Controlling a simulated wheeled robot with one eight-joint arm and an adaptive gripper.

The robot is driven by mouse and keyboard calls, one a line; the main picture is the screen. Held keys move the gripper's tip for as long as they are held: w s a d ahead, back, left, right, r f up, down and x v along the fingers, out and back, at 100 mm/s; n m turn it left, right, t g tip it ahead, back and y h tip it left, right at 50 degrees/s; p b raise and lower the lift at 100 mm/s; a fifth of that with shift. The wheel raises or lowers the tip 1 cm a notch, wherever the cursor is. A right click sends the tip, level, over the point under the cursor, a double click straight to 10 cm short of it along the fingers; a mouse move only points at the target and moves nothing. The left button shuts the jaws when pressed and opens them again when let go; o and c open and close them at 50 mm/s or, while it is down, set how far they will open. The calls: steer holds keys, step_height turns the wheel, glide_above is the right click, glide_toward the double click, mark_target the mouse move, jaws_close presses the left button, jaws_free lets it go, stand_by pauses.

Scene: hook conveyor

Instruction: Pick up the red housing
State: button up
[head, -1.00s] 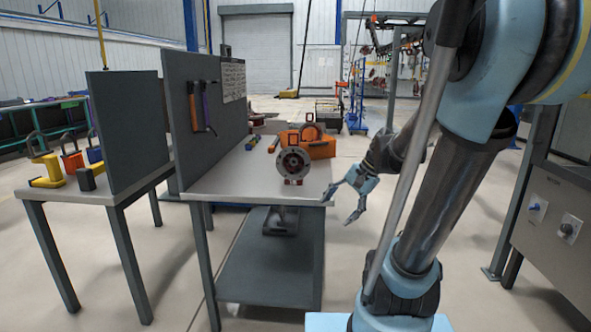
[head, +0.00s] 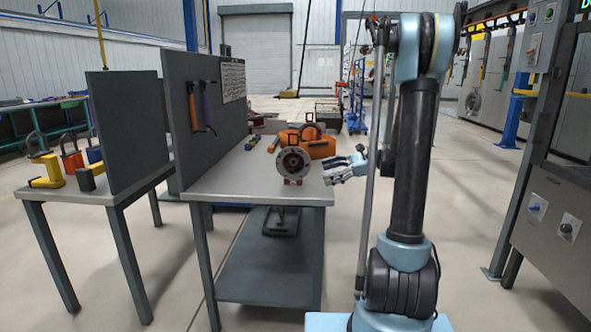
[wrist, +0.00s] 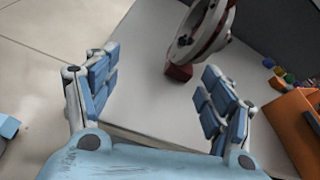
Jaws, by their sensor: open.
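The red housing (head: 293,163) is a round flanged part with a grey metal face and dark red inside. It stands on the front part of the grey table (head: 232,177), on small red feet. My gripper (head: 340,172) is open and empty at the table's right edge, a little right of the housing and apart from it. In the wrist view the housing (wrist: 208,30) shows at the top, cut off by the frame, with a red foot (wrist: 179,72) below. It lies beyond the open fingers (wrist: 155,88), toward the right finger's side.
An orange case (head: 318,147) stands behind the housing; it also shows at the right in the wrist view (wrist: 300,125). A grey panel (head: 210,110) with hanging tools borders the table's left side. Padlocks (head: 72,158) stand on another table.

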steer(key=w+d+f+m+y, duration=0.2)
steer(key=w+d+y, duration=0.1)
steer(key=w, duration=0.2)
glide_toward(294, 171)
steer(key=shift+m, duration=0.3)
steer(key=a, duration=0.4)
steer(key=shift+w, duration=0.15)
steer(key=shift+w+a+f, duration=0.15)
steer(key=shift+a, duration=1.4)
steer(key=shift+w+a+f, duration=0.1)
steer(key=shift+w+a, duration=0.05)
steer(key=shift+a, duration=1.4)
jaws_close()
